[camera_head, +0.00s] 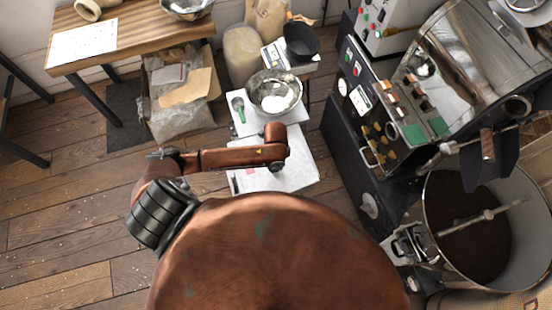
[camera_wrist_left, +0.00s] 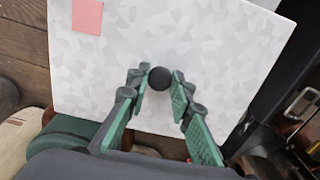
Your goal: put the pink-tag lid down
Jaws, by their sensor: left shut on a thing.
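The pink-tag lid (camera_wrist_left: 225,50) is a pale grey, mottled square plate with a small dark round knob (camera_wrist_left: 159,78) in the middle. Its pink tag (camera_wrist_left: 87,17) is near the upper left corner in the left wrist view. My left gripper (camera_wrist_left: 160,86) is shut on the lid's knob, with one green-padded finger on either side. In the head view the lid (camera_head: 302,168) lies under the end of my left arm, which hides part of it and the fingers. I cannot tell whether the lid touches anything below. My right gripper is not in view.
Just beyond the lid, a steel bowl (camera_head: 275,92) and a green-handled tool (camera_head: 238,109) are on a white surface. A black cup (camera_head: 300,42) sits on a scale behind. The roaster (camera_head: 365,135) stands close on the right. A wooden bench (camera_head: 130,32) is back left.

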